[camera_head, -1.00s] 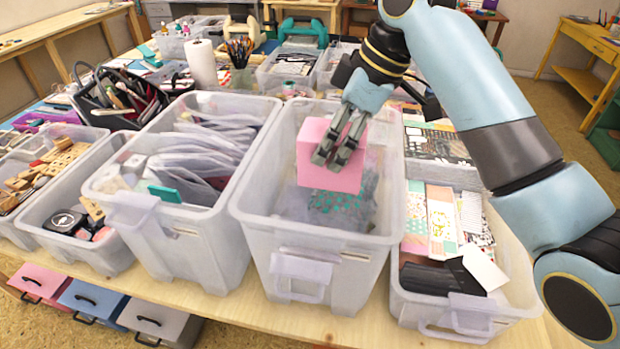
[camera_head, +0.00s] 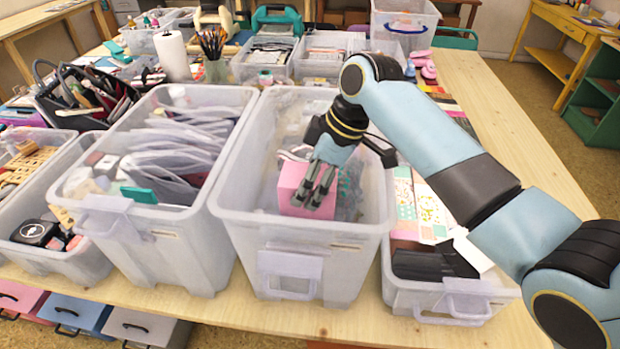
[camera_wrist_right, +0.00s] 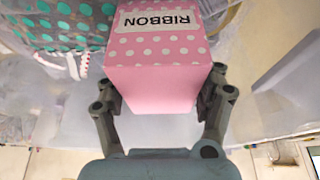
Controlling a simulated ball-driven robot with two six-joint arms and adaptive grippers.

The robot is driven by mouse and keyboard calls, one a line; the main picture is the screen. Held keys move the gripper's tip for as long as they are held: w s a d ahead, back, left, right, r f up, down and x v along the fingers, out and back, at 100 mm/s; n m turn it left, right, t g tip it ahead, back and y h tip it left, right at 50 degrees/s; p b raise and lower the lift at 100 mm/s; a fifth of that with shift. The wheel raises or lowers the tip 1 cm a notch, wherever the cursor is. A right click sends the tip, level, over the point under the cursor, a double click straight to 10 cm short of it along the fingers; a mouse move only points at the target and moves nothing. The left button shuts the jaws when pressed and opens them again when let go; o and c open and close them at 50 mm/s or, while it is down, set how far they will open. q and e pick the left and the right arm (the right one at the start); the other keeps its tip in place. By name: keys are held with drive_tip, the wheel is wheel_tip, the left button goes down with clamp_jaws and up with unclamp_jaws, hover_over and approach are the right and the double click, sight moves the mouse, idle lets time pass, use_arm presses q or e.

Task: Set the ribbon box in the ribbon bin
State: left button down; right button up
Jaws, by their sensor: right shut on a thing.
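The pink ribbon box (camera_head: 294,180) is inside a clear plastic bin (camera_head: 290,236) at the middle of the table in the head view. My right gripper (camera_head: 316,190) is shut on the box from above. In the right wrist view the ribbon box (camera_wrist_right: 157,60) is pink with white dots and a "RIBBON" label, and the fingers of my right gripper (camera_wrist_right: 163,105) clasp its two sides. A bag with teal dots (camera_wrist_right: 62,22) lies beside it. The box's underside is hidden, so I cannot tell if it rests on anything. My left gripper is not in view.
A clear bin of grey pouches (camera_head: 185,150) stands close on the left. A lower bin (camera_head: 440,290) with patterned papers and black items stands on the right, under my right arm. The table's right side (camera_head: 500,130) is bare.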

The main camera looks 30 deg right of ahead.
drive_tip(key=o, duration=1.4)
drive_tip(key=v, duration=1.1)
drive_tip(key=shift+r, duration=0.1)
drive_tip(key=shift+s+d+r, duration=0.1)
drive_tip(key=shift+s+r, duration=0.1)
drive_tip(key=shift+r, duration=0.2)
